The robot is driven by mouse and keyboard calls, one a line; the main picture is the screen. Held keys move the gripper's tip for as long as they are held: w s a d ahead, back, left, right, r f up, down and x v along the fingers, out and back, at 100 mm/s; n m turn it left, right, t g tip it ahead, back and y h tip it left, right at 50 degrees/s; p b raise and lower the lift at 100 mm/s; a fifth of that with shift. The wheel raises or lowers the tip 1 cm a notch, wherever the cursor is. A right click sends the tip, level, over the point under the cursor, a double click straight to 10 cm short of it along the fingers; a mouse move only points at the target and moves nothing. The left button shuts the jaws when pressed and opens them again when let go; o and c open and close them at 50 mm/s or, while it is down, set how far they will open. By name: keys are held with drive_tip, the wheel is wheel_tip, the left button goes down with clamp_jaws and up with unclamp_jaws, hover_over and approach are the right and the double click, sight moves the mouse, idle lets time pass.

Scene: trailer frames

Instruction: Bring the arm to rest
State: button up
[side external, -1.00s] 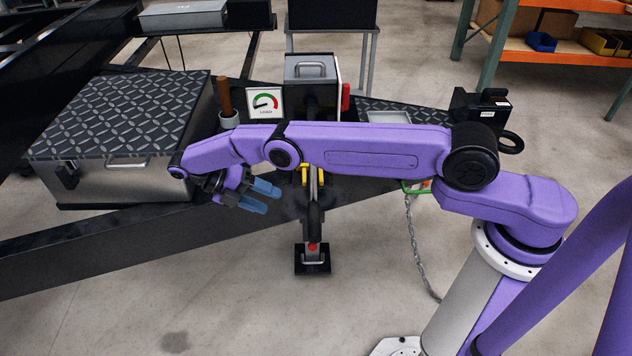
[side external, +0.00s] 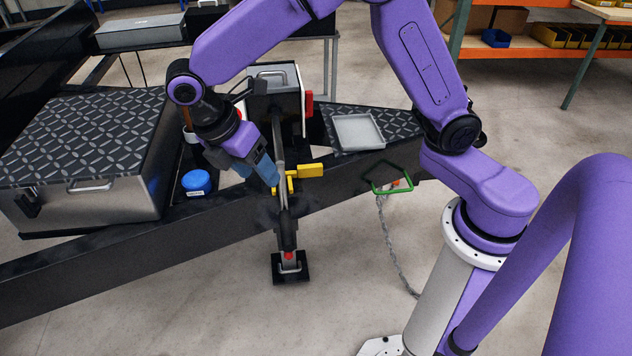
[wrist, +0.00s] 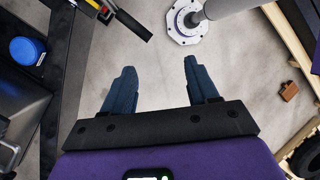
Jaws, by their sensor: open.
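My gripper (side external: 262,173) has two blue fingers and hangs at the end of my bent purple arm, tilted down and to the right. In the side view it overlaps the upright jack (side external: 281,190) on the trailer frame; I cannot tell whether they touch. In the wrist view my gripper (wrist: 160,78) has its fingers wide apart, with only bare floor showing between them. It holds nothing.
A blue-topped round item (side external: 196,181) sits on the black trailer frame (side external: 90,268), left of my gripper. A tread-plate toolbox (side external: 85,130) stands at left, a grey tray (side external: 358,132) at right. Open floor lies in front.

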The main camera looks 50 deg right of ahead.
drive_tip(key=s+d+r+m+t+y, duration=0.1)
drive_tip(key=s+d+m+y, duration=0.1)
drive_tip(key=s+d, duration=0.4)
drive_tip(key=s+d+r+m+t+y, duration=0.1)
drive_tip(key=s+d+m, duration=0.3)
drive_tip(key=s, duration=1.1)
drive_tip(key=d+y, duration=0.1)
drive_tip(key=d, duration=0.2)
drive_tip(key=shift+d, duration=0.2)
